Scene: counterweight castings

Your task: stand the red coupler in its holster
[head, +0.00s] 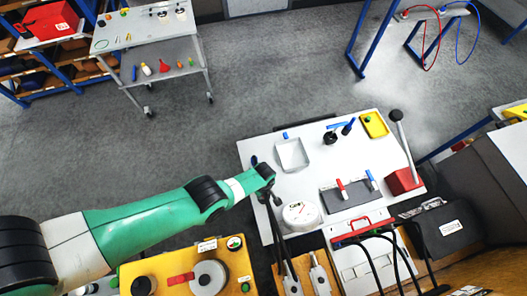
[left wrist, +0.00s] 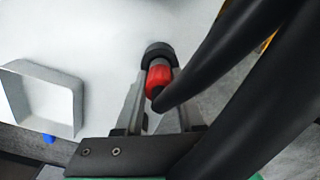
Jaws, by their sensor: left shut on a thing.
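The red coupler (left wrist: 159,76) shows in the left wrist view between the two fingers of my left gripper (left wrist: 155,92), which is shut on it. A thick black hose runs from its near end. A wider black ring (left wrist: 159,50) sits at its far end; I cannot tell whether this is part of the coupler or a holster. In the head view my left gripper (head: 268,182) is over the left side of the white table (head: 262,216), and the coupler is hidden. A small dark piece (head: 254,161) stands at the table's left edge, close by. My right gripper is out of view.
A white tray (head: 292,155) lies right of my gripper. Black hoses hang below the gripper. A yellow panel (head: 150,270) lies under my left arm.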

